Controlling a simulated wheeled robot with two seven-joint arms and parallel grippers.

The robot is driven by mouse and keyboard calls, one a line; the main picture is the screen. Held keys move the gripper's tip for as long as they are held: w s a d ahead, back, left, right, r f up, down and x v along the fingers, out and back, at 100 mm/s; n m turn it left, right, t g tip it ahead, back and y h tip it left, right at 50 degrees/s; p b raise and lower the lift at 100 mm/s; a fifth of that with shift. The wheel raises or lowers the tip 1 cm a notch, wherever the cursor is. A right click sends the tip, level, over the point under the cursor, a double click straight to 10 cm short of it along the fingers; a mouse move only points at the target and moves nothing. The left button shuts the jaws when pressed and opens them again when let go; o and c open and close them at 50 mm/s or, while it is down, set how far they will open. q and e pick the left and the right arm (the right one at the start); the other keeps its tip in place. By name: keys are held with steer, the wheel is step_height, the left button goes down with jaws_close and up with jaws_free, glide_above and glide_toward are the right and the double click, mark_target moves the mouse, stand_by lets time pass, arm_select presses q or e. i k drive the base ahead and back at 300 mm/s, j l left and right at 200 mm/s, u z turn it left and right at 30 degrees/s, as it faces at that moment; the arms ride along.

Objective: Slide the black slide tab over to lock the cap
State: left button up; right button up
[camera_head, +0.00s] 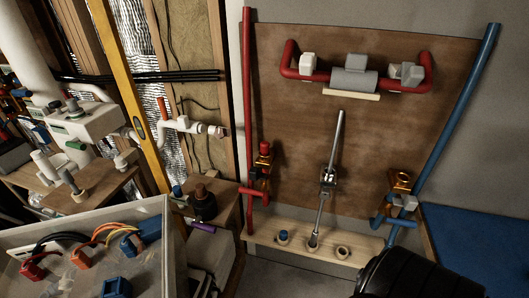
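I cannot pick out the black slide tab or its cap with certainty in the head view. A brass valve with a red top (262,165) sits on the red pipe at the board's left. Another brass fitting (400,182) sits by the blue pipe at the right. A dark cylinder with a brownish top (204,200) stands on the wooden stand at left of centre. Neither gripper is visible. A dark rounded shape fills the bottom right; I cannot tell what it is.
A brown board (300,130) carries a red pipe assembly with a grey cylinder (353,80). A silver rod tool (334,150) stands at a wooden ledge (265,232) with holes. A blue surface (475,250) lies right.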

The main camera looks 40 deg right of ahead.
mark_target(255, 174)
steer(key=z, duration=1.25)
